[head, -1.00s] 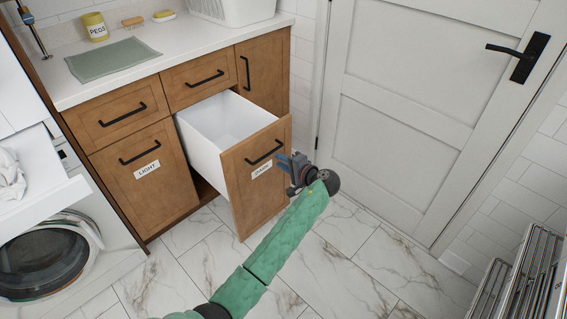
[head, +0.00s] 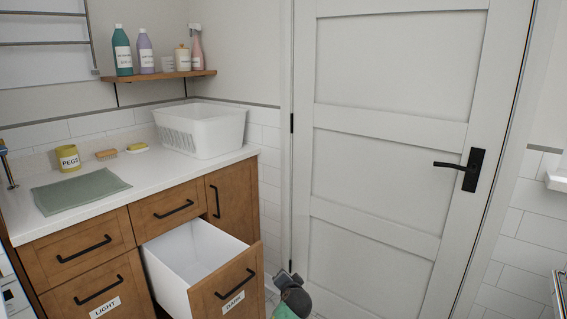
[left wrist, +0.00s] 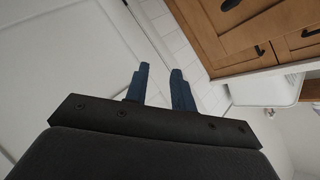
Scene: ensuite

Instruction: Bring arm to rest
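My left gripper (head: 284,277) shows at the bottom edge of the head view, just right of the drawer front. Most of its arm is below the frame. In the left wrist view, the two blue fingers (left wrist: 160,72) stand apart with nothing between them. The drawer labelled DARK (head: 233,290) is pulled out and its white inside looks empty. My gripper looks apart from the drawer, though the exact gap is hard to tell. My right gripper is not in view.
A white closed door (head: 385,150) with a black handle (head: 466,170) stands at the right. The counter (head: 140,178) holds a white basket (head: 203,130), a pegs jar (head: 68,158) and a green mat (head: 80,191). A shelf (head: 160,76) carries several bottles. The LIGHT drawer (head: 98,290) is shut.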

